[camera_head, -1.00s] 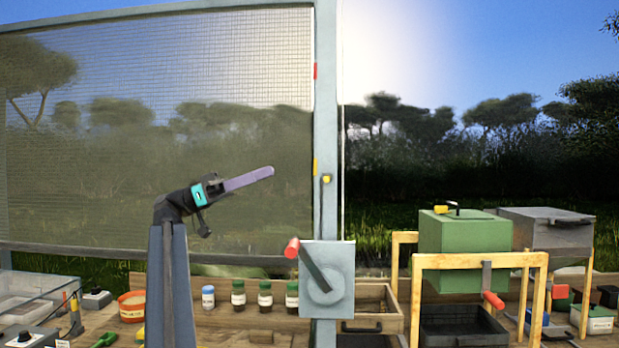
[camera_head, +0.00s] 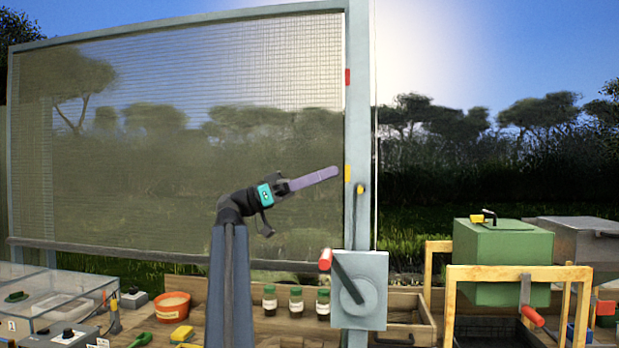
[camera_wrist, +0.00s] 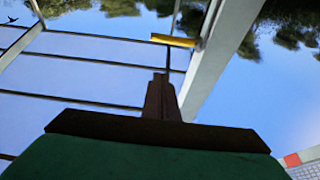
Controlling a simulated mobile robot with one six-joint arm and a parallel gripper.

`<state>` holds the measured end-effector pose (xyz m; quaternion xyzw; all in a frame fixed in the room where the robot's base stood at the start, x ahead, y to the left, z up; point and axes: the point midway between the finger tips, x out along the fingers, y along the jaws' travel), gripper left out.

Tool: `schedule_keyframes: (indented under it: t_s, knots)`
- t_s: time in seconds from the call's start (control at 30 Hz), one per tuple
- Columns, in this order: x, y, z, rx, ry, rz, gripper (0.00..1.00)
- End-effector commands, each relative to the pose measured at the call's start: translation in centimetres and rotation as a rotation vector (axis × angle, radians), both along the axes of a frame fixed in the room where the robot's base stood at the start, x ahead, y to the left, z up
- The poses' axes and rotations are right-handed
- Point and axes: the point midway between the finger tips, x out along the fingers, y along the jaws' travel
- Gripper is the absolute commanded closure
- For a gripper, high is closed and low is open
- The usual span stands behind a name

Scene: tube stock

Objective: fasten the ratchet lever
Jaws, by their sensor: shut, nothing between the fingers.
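A small yellow-tipped lever (camera_head: 360,189) sits on the grey upright post beside the mesh screen. Lower on the post, a crank arm with a red grip (camera_head: 326,259) is mounted on a grey plate (camera_head: 373,290). I cannot tell for certain which one is the ratchet lever. My gripper (camera_head: 336,172), with long purple fingers, is shut and empty. In the head view its tips appear just left of the post, a little above the yellow tip. The wrist view shows my dark shut fingers (camera_wrist: 161,78) below a yellow bar (camera_wrist: 173,40), with a visible gap.
The post (camera_head: 359,120) and mesh screen (camera_head: 180,150) stand behind my arm. Several bottles (camera_head: 296,301), an orange tub (camera_head: 173,305) and clear-lidded boxes (camera_head: 50,290) stand on the bench. A green box (camera_head: 505,255) in a yellow frame is at the right.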

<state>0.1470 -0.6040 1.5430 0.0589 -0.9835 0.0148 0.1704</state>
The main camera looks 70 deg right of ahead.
Motion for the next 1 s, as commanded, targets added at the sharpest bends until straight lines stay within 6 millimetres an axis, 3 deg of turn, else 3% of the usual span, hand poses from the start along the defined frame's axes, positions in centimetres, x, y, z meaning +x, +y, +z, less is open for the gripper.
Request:
schedule_keyframes:
  t_s: [0.13,0.4,1.0]
  knots:
    - [-2.2,-0.2,0.9,0.000,0.000,-0.001,1.00]
    - [-3.6,-0.4,-1.6,0.002,0.001,-0.001,1.00]
    - [-4.2,-0.6,-2.6,0.001,0.000,0.000,1.00]
